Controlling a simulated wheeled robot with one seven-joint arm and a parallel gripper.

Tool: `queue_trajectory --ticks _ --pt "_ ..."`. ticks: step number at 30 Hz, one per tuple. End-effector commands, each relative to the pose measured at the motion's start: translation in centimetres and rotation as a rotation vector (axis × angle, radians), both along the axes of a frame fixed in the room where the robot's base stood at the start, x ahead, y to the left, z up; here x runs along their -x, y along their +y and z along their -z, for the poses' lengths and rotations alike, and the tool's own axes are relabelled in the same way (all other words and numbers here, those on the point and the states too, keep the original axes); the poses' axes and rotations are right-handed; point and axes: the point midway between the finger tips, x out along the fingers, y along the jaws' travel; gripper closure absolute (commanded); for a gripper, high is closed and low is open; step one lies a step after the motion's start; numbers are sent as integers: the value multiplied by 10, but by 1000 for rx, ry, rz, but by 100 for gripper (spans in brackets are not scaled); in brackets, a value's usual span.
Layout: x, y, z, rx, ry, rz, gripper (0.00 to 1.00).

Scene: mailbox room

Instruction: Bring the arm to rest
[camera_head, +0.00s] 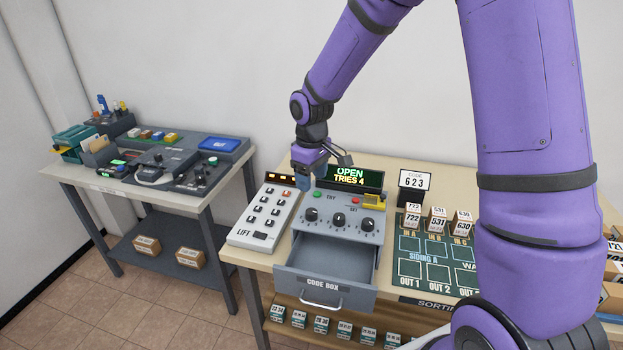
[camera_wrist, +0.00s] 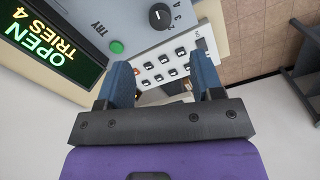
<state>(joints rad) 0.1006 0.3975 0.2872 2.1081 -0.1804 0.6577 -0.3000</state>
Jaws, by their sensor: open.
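My purple arm reaches over the table from the right in the head view. My gripper (camera_head: 303,181) hangs above the back of the table, between the white lift keypad (camera_head: 264,216) and the grey code box (camera_head: 345,226). In the wrist view its two blue fingers (camera_wrist: 163,82) are apart with nothing between them. The code box's display (camera_head: 349,176) reads "OPEN TRIES 4". Its drawer (camera_head: 325,284) is pulled out and looks empty. Whether the fingers touch anything is hard to tell.
Another table (camera_head: 222,188) with devices stands at the left. A lower shelf (camera_head: 290,327) carries several small boxes. Tiled floor lies between the tables.

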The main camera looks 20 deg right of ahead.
Motion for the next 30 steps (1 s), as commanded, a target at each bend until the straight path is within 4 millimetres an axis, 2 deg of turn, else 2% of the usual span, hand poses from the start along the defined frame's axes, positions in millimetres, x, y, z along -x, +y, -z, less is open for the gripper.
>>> queue_trajectory --ticks 7,11,14,20,24,30 --pt "1 0 -1 1 -2 1 39" --pt "7 -4 -17 10 -19 20 39" --pt "18 -10 -41 23 -49 53 39" --pt "52 -23 -96 42 -118 140 39" --pt "80 -32 -130 46 -166 205 39" --pt "124 -43 -170 35 -235 297 39"
